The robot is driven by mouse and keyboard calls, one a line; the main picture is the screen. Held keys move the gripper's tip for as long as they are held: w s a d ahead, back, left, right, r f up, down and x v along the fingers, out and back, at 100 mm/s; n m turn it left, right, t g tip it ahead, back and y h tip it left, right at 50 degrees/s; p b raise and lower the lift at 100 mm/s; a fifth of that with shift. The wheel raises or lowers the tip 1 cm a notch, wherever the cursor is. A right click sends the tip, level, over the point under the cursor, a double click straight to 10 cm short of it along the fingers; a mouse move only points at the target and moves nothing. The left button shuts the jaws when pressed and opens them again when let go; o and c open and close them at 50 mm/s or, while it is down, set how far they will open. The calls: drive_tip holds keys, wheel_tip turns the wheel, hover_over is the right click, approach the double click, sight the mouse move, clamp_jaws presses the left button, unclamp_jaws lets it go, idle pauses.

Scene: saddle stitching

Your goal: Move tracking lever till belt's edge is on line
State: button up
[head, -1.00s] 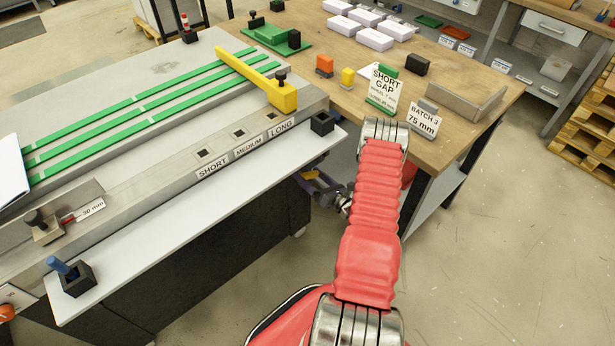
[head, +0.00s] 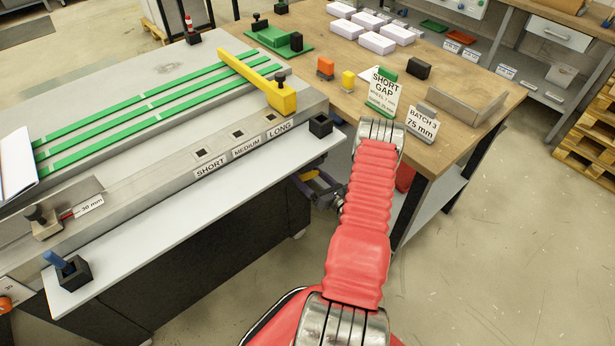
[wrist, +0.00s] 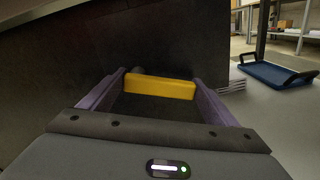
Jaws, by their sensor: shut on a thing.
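My gripper (head: 318,187) is low beside the machine's dark side, below its white front shelf, and partly hidden by my red arm in the head view. In the wrist view its two purple fingers (wrist: 160,80) are shut on a yellow bar (wrist: 160,89), which spans the space between them; I take it to be the tracking lever. The lever's mount is hidden. Green belts (head: 150,105) with white marks run along the machine top (head: 150,75). I cannot make out the line for the belt's edge.
A yellow arm (head: 265,82) lies across the belts' far end. A booklet (head: 15,160) is at the left. The wooden bench (head: 440,90) with cards and white blocks stands right. The wrist view shows a blue tray (wrist: 278,74) on the floor. Floor right of my arm is clear.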

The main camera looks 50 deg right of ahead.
drive_tip(key=shift+s+d, duration=0.1)
drive_tip(key=shift+d, duration=0.05)
drive_tip(key=o, duration=1.2)
drive_tip(key=shift+o, duration=1.3)
drive_tip(key=s+a, duration=0.2)
drive_tip(key=s, duration=1.1)
drive_tip(key=shift+s, duration=0.35)
